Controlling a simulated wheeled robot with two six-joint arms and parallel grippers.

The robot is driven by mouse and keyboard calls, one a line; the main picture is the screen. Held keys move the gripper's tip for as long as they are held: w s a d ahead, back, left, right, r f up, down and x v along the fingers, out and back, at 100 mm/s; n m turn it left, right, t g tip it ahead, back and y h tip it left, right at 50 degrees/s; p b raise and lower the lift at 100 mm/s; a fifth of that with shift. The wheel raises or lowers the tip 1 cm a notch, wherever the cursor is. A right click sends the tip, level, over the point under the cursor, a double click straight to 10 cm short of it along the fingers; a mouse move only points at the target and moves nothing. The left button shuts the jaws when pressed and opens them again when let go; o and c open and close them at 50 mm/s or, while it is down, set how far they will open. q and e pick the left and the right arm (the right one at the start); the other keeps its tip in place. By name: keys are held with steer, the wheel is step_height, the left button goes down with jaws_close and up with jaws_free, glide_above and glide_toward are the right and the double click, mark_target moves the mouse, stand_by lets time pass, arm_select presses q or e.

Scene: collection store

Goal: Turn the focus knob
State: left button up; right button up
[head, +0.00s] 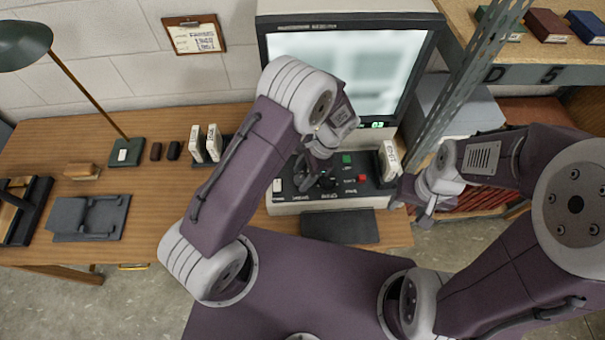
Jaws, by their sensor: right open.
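The reader (420,45) stands at the back of the desk with its screen lit pale grey. Its dark control panel (350,188) carries a black knob (328,182), a green button (347,159) and a red button (362,178). The panel lettering is too small to read, so I cannot tell which control is marked focus. My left gripper (318,168) points down over the panel right at the black knob. My arm hides part of the panel, and whether the fingers touch the knob is unclear. My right gripper (425,207) is open and empty, right of the panel.
White boxes stand left of the reader (205,143) and at the panel's right end (388,160). A lamp (90,85) and a dark device (90,217) are on the left desk. A metal shelf post (455,90) rises near my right arm.

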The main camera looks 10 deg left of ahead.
arm_select(q)
steer(key=shift+r, duration=0.1)
steer(key=v, duration=0.8)
steer(key=shift+d+r+b, duration=0.2)
steer(key=shift+r+b, duration=0.1)
steer(key=shift+r, duration=0.05)
